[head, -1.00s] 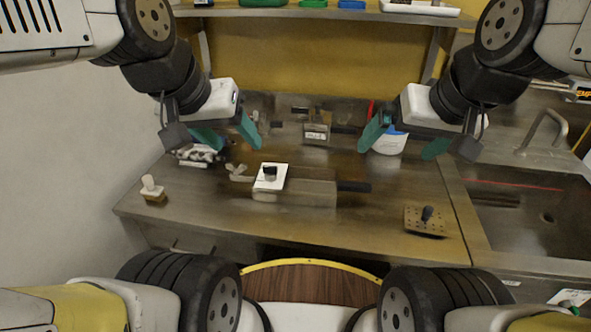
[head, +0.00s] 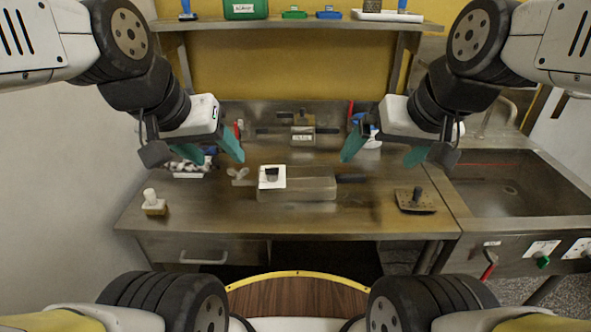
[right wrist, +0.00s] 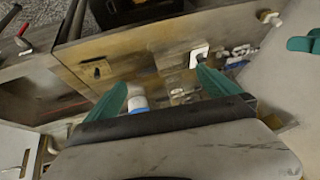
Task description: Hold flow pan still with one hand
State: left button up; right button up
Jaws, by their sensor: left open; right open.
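A metal pan (head: 310,189) with a black handle (head: 351,178) pointing right lies on the steel table; I take it as the flow pan. A white square plate (head: 266,183) with a dark knob (head: 272,173) sits on its left part. The plate also shows in the right wrist view (right wrist: 201,48). My left gripper (head: 208,154) is open and empty, above the table to the left of the pan. My right gripper (head: 382,154) is open and empty, up and to the right of the pan. Neither touches the pan.
A brush-like block (head: 153,206) stands at the table's left, a perforated plate with a black knob (head: 416,202) at its right. A labelled metal device (head: 302,134) and a white-blue bottle (head: 373,138) stand behind. A sink (head: 505,190) adjoins right. The table front is mostly clear.

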jog(key=w+g, duration=0.2)
jog(key=w, duration=0.5)
jog(key=g+h, duration=0.2)
jog(key=g, duration=0.2)
send_over(349, 176)
notch_tip(349, 176, down, 13)
notch_tip(349, 176, down, 12)
jog(key=shift+d+f, duration=0.1)
jog(key=shift+d, duration=0.05)
jog(key=shift+c, duration=0.4)
jog(key=shift+w, duration=0.1)
jog(key=c, duration=1.6)
jog(key=shift+o, duration=0.2)
